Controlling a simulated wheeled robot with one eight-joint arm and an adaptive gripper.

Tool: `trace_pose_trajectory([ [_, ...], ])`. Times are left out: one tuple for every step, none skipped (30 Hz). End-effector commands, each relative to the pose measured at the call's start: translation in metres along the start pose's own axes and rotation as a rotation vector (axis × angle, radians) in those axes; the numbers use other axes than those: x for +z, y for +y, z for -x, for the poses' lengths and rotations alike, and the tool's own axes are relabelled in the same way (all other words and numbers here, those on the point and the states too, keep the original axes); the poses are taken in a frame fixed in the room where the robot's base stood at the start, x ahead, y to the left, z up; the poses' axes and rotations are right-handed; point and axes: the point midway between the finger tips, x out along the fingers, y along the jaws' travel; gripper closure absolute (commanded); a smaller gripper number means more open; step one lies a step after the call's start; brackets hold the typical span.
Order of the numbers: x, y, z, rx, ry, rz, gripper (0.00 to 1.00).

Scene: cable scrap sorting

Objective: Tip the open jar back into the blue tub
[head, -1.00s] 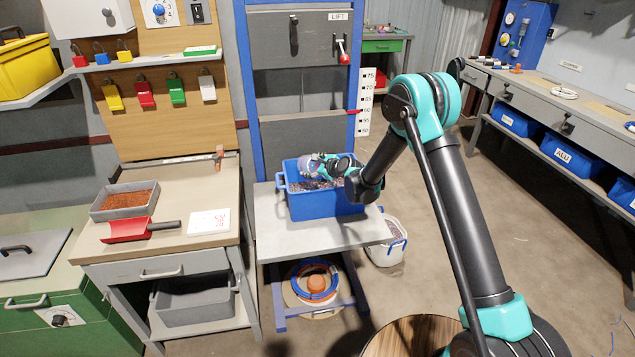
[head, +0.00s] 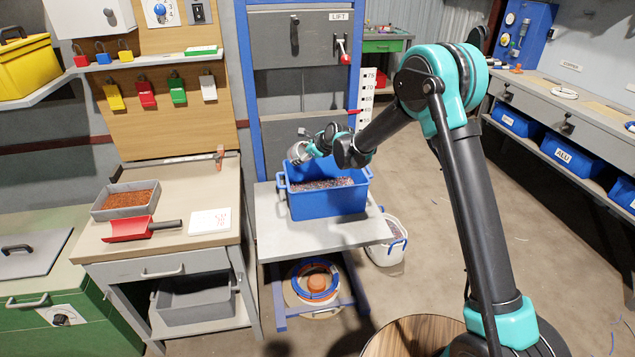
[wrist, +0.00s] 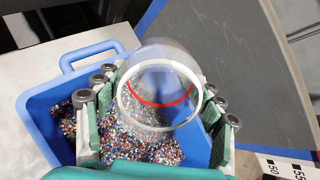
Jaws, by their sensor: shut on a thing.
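My gripper (head: 312,148) is above the back left part of the blue tub (head: 327,203), raised over its rim. The wrist view shows my gripper (wrist: 163,98) with green fingers on both sides of a clear open jar (wrist: 160,68), shut on it. The jar has a red line around it and a pale round rim. In the head view the jar (head: 297,153) is small and partly hidden by the gripper. Multicoloured granules (wrist: 70,122) lie in the tub. Granules also show through the jar wall; I cannot tell whether any are inside it.
The tub stands on a grey lift table (head: 275,235) before the blue-framed lift (head: 243,90). A bench on the left holds a tray of copper granules (head: 125,200), a red scoop (head: 130,229) and a white scale (head: 210,222). A white bucket (head: 387,250) is on the floor.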

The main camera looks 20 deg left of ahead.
Motion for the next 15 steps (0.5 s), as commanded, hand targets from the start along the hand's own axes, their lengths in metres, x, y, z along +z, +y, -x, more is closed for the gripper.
trace_pose_trajectory([
  [0.0009,0.0002,0.0007,0.002,0.002,-0.001,0.89],
  [0.0011,0.0002,0.0008,0.003,0.002,-0.001,0.89],
  [0.0011,0.0003,0.0008,0.003,0.003,-0.001,0.89],
  [0.0011,0.0003,0.0007,0.003,0.003,-0.001,0.89],
  [0.001,0.0003,0.0007,0.003,0.002,-0.001,0.89],
  [0.001,0.0003,0.0006,0.002,0.002,-0.001,0.89],
  [0.001,0.0003,0.0006,0.002,0.002,-0.001,0.89],
  [0.0011,0.0003,0.0006,0.003,0.003,-0.001,0.89],
  [0.0013,0.0,0.0008,0.005,0.007,-0.001,0.89],
  [0.0018,-0.0003,0.0011,0.01,0.015,-0.001,0.89],
  [0.0024,-0.0009,0.0016,0.017,0.027,-0.001,0.89],
  [0.0028,-0.0018,0.0028,0.031,0.052,-0.001,0.89],
  [0.0035,-0.0031,0.0041,0.042,0.076,-0.002,0.89],
  [0.0035,-0.0041,0.0059,0.055,0.103,-0.004,0.89],
  [0.0037,-0.0052,0.0063,0.074,0.138,-0.004,0.89],
])
